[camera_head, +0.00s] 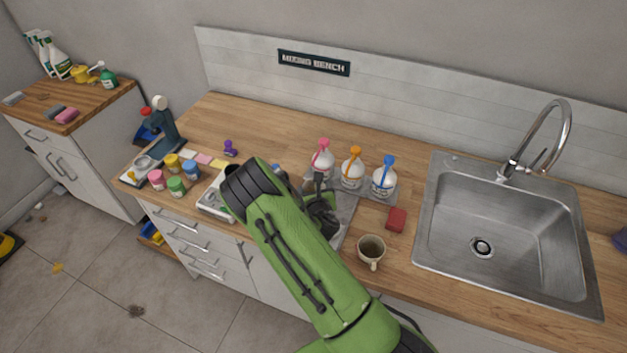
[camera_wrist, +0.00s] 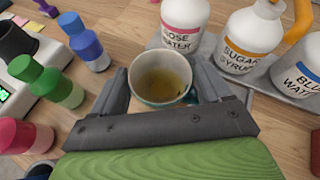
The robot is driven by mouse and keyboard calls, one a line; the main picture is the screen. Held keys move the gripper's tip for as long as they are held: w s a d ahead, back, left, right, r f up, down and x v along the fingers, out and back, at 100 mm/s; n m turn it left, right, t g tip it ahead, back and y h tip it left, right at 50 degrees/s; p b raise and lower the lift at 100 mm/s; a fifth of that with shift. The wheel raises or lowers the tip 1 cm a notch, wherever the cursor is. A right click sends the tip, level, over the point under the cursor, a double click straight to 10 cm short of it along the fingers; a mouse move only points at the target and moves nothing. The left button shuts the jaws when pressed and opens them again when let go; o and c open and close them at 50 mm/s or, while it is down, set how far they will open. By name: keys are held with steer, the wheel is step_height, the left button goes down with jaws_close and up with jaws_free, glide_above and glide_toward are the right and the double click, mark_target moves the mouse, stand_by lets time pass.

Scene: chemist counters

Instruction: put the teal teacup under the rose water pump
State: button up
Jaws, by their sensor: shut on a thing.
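The teal teacup (camera_wrist: 160,78) holds a yellowish liquid and sits upright between the fingers of my gripper (camera_wrist: 163,84), which is shut on it. In the head view my gripper (camera_head: 322,208) and arm hide the cup. The rose water bottle (camera_wrist: 185,22) is white with a pink label and stands just behind the cup. In the head view its pink pump (camera_head: 323,145) tops the bottle at the left of the row. The pump nozzle is out of the wrist view, so I cannot tell whether the cup is under it.
The sugar syrup bottle (camera_wrist: 240,38) and a blue-labelled bottle (camera_wrist: 300,75) stand right of the rose water on a grey tray. Several coloured bottles and a scale (camera_head: 214,203) are left.

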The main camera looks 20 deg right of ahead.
mark_target(313, 184)
steer(key=w, duration=0.1)
steer(key=w+d+p, duration=0.1)
steer(key=shift+w, duration=0.4)
steer(key=shift+w+f, duration=0.2)
steer(key=shift+w, duration=0.05)
steer(key=shift+f, duration=0.45)
